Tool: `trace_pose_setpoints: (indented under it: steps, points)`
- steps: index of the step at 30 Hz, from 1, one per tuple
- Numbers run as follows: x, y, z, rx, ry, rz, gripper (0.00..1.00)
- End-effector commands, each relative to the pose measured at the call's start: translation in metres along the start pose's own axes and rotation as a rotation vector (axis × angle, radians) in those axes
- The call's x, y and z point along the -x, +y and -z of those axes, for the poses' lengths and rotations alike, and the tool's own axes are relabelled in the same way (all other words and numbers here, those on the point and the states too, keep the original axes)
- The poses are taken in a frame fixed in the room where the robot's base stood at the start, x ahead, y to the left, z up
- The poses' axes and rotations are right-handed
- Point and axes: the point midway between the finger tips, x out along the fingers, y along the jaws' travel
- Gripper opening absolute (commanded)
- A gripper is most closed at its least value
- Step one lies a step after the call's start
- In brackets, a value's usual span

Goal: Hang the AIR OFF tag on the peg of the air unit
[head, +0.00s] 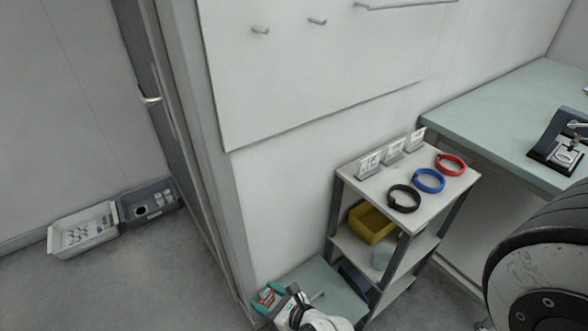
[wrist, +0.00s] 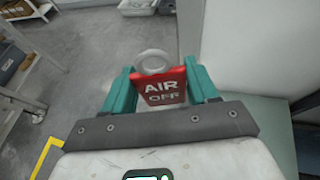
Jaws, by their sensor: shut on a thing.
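The red AIR OFF tag (wrist: 163,90) is held between the teal fingers of my gripper (wrist: 160,78) in the wrist view. Its white lettering faces the camera, and a pale ring (wrist: 153,62) shows at its upper edge.
A shelf cart (head: 440,184) holds black (head: 403,198), blue (head: 429,180) and red (head: 451,164) bands, with a yellow bin (head: 371,222) below. A wall panel (head: 330,80) carries pegs (head: 260,30). A workbench (head: 490,110) is at right.

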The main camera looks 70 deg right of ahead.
Motion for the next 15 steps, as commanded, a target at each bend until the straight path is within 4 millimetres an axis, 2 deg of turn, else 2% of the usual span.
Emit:
trace_pose_setpoints:
  steps: [1,8,15]
  points:
    - [-0.004,-0.014,0.027,-0.01,0.0,0.023,0.25]
    - [0.004,-0.074,0.087,-0.045,0.0,0.11,0.25]
    - [0.021,-0.13,0.147,-0.078,0.0,0.193,0.25]
